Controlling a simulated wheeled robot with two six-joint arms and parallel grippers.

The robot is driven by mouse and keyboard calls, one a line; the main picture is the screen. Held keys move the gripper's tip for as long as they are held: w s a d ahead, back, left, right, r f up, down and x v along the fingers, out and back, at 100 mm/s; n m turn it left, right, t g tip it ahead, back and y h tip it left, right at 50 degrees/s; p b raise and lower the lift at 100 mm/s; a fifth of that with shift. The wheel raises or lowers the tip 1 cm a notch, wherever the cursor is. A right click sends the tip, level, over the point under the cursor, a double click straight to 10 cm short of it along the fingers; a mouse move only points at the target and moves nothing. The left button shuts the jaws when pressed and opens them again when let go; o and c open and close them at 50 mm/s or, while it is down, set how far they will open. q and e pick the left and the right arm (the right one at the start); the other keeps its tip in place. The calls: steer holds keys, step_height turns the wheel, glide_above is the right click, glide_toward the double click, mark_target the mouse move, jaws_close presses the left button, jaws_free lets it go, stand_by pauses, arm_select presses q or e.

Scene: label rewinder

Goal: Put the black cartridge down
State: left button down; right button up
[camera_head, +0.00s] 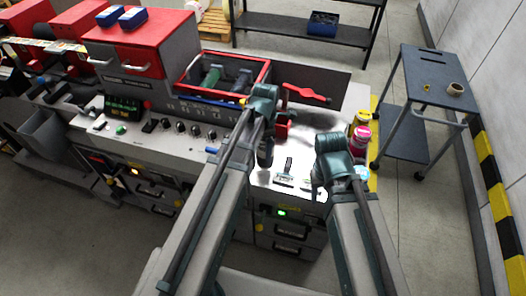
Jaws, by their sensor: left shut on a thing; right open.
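My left arm reaches in over the machine's worktop, and its gripper (266,150) points down above the pale bench top. It is shut on a dark thing, taken to be the black cartridge (265,158); only a small part shows, and the wrist and arm cover much of it. I cannot tell whether it touches the bench top. My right gripper (320,193) is open, at the front right of the bright bench top (305,150), mostly hidden behind its own wrist.
A red-rimmed tray (222,98) with rollers and a red-handled tool (307,94) lie behind. Yellow and pink containers (361,134) stand at the worktop's right end. A row of knobs (181,126) is on the left. A grey cart (436,78) stands apart on the right.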

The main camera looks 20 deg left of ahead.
arm_select(q)
steer(key=shift+w+a, duration=0.2)
steer(key=f+b, duration=0.3)
steer(key=shift+w+a, duration=0.2)
steer(key=shift+a, duration=0.1)
steer(key=shift+f+b, duration=0.3)
steer(key=shift+f, duration=0.05)
steer(key=shift+f, duration=0.15)
jaws_free()
step_height(320, 180, up, 12)
steer(key=p, duration=1.2)
steer(key=shift+r, duration=0.2)
